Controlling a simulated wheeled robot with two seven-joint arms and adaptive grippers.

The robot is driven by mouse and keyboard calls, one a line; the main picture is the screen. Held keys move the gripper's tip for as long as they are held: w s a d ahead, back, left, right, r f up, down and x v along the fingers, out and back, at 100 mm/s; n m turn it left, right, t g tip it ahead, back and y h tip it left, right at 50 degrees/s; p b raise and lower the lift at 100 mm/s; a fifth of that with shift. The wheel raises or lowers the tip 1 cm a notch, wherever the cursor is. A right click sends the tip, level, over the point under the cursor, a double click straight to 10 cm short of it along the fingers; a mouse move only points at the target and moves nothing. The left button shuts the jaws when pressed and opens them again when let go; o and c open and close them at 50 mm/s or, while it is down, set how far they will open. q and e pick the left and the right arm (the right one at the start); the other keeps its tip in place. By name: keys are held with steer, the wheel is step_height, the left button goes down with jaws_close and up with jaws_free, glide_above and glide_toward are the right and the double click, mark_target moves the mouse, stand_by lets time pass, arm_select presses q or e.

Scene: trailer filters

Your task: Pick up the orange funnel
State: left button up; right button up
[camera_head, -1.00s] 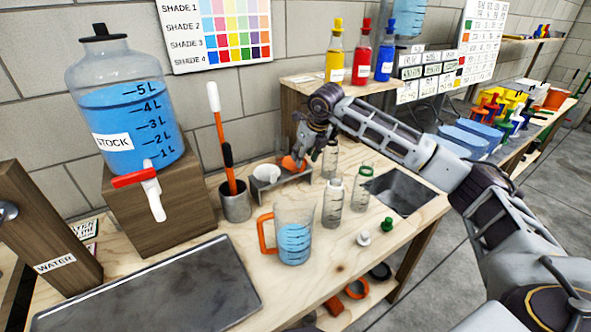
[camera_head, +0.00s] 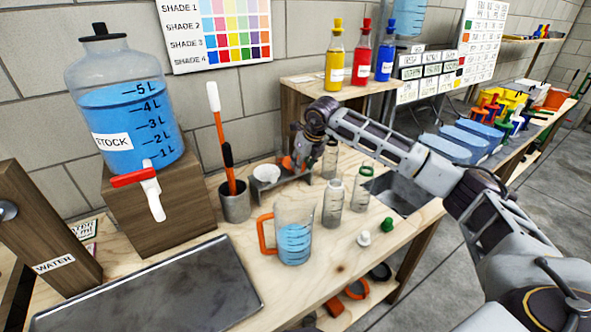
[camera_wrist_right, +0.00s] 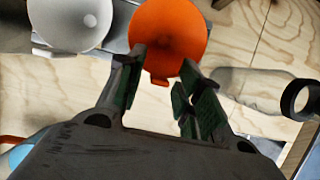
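The orange funnel (camera_wrist_right: 168,30) sits beside a white funnel (camera_wrist_right: 72,22) in the small grey holder (camera_head: 283,186) on the workbench. In the head view the orange funnel (camera_head: 287,163) is partly hidden by my right gripper (camera_head: 298,164). In the right wrist view my right gripper (camera_wrist_right: 164,58) is open, with its two fingertips at either side of the near part of the orange funnel. I cannot tell whether they touch it. The white funnel (camera_head: 265,174) stands to the left in the head view. My left gripper is not in view.
Clear bottles (camera_head: 333,200) stand right of the holder, close to my right gripper. A jug of blue liquid (camera_head: 293,232) is in front, and a metal cup with an orange-handled tool (camera_head: 235,201) is left. A sink (camera_head: 400,190) lies to the right.

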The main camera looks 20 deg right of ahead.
steer(key=c, duration=0.6)
steer(key=shift+r, duration=0.1)
